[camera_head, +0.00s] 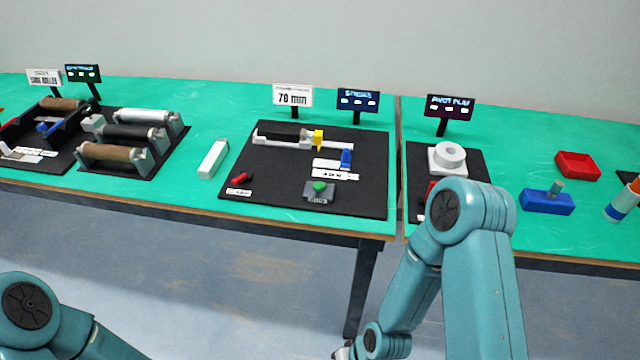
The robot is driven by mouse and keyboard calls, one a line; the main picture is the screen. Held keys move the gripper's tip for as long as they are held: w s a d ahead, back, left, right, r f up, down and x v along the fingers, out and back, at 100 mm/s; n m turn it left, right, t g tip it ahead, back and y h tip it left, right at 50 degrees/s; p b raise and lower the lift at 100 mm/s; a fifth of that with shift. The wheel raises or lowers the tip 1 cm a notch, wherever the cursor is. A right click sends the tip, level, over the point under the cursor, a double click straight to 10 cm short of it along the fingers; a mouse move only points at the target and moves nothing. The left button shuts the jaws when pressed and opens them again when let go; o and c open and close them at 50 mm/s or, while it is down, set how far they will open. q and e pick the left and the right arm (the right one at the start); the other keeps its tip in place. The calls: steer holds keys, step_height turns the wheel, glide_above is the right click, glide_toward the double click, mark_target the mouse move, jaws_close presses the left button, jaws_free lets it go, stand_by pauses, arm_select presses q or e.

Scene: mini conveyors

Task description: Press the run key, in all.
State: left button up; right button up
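A green round button (319,186) sits on a small grey box (319,198) near the front of the black middle board (268,204); the box's label is too small to read for certain. It looks like the run key. Nothing touches it. A dark display (358,101) behind the board seems to read "STROKES" and shows several small lit marks. My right arm stands in front of the table to the right of the board, its wrist at the bottom edge. Its gripper fingers do not show. Only part of my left arm shows at lower left; its gripper is out of view.
The middle board also bears a dark cylinder (280,132), a yellow block (318,140), a blue block (346,159) and a red piece (240,179). A white bar (213,159) lies left of it. A "70 mm" sign (293,96) stands behind.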

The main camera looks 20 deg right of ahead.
jaws_close()
stand_by(1.4)
